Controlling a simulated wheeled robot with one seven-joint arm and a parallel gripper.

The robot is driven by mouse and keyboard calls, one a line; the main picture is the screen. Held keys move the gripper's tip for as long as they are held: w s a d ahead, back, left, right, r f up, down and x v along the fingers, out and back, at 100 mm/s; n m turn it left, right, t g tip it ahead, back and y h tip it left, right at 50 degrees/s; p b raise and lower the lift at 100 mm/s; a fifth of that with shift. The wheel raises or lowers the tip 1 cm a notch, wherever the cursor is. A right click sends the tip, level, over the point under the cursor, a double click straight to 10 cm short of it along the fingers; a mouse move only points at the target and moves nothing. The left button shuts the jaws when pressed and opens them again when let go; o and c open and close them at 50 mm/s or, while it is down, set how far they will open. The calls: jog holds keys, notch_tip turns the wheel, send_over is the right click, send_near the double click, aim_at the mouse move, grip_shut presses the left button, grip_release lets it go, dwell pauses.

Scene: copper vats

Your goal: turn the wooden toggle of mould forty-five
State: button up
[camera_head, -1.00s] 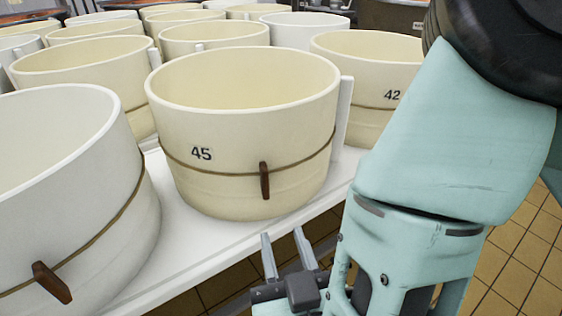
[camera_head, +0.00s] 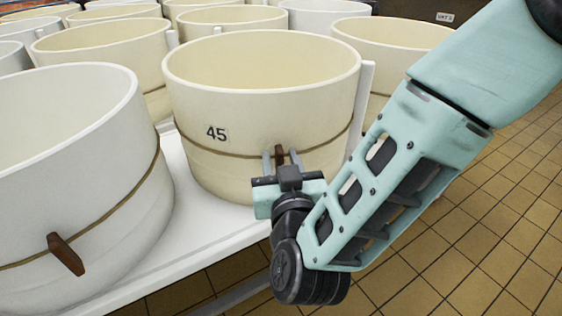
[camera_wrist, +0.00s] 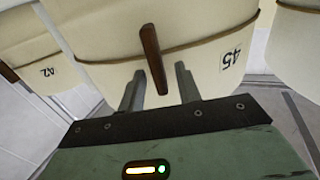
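Mould forty-five (camera_head: 235,165) is a cream tub in the middle of the head view, with a "45" label and a brown cord round it. Its dark wooden toggle (camera_head: 280,154) sits on the cord, partly hidden by my gripper. In the wrist view the toggle (camera_wrist: 153,60) is a brown bar, slightly tilted. My gripper (camera_head: 280,157) is in front of the tub, open, with one finger on each side of the toggle. In the wrist view my gripper (camera_wrist: 158,80) shows gaps between both fingers and the toggle; I cannot tell how deep the fingers reach.
A whiter mould (camera_head: 60,170) with its own wooden toggle (camera_head: 66,254) stands to the left. Other tubs crowd behind, including mould 42 (camera_wrist: 45,72) beside forty-five. The white shelf (camera_head: 200,225) holds them. Tiled floor (camera_head: 500,215) is clear on the right.

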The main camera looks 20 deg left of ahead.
jog(key=shift+c, duration=0.3)
grip_shut()
jog(key=shift+s, duration=0.1)
jog(key=n, duration=0.1)
jog(key=n+p, duration=0.1)
jog(key=shift+s+a+r+n, duration=0.1)
jog(key=shift+a+n, duration=0.2)
jog(key=shift+n, duration=0.1)
jog(key=n+p, duration=0.2)
jog(key=n, duration=0.1)
jog(key=n+p, duration=0.1)
jog(key=shift+s+a, duration=0.15)
jog(key=shift+a, duration=0.1)
jog(key=n+p, duration=0.2)
jog(key=n, duration=0.1)
jog(key=f+n+p, duration=0.1)
jog(key=n+p, duration=0.1)
jog(key=n, duration=0.2)
jog(key=f+n+p, duration=0.1)
jog(key=n+p, duration=0.2)
jog(key=n, duration=0.1)
jog(key=shift+s+a, duration=0.15)
jog(key=shift+a, duration=0.15)
jog(key=shift+f, duration=0.1)
